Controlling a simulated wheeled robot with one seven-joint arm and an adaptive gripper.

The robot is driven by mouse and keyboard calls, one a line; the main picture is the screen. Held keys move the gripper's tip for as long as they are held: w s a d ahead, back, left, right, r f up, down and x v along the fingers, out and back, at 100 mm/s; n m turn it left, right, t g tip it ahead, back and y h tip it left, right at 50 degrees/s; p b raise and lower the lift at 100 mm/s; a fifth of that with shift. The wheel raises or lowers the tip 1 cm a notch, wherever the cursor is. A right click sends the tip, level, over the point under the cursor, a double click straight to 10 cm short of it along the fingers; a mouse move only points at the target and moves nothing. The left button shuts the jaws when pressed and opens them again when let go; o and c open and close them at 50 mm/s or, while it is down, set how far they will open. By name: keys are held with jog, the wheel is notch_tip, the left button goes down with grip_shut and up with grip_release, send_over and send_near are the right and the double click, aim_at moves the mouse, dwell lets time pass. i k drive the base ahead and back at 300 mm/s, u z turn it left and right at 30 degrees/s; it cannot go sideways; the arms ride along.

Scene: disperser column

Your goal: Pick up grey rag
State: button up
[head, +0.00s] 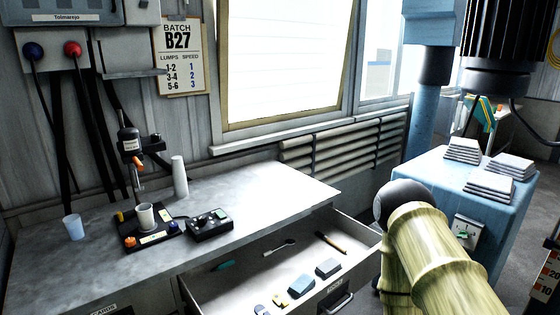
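I cannot single out one grey rag for certain. Pale grey, layered flat stacks that look like folded cloth lie on top of the blue cabinet at the right: one at the back left (463,150), one at the right (512,166) and one at the front (490,185). Two small dark grey blocks lie in the open drawer (235,295): one at the right (328,268) and one left of it (301,287). My arm, in a yellowish cover, rises at the lower right in front of the cabinet. My gripper is not in view.
The grey bench (270,190) holds a small stand with a white cup (145,217), a black control box (209,226), a white cylinder (179,176) and a bluish cup (72,227). The open drawer juts out and also holds a spoon (280,247) and a brush-like tool (330,243). A blue column (428,110) stands behind the cabinet.

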aim_at(331, 266)
jog(key=z, duration=2.15)
jog(key=i, duration=0.95)
jog(key=u, duration=2.75)
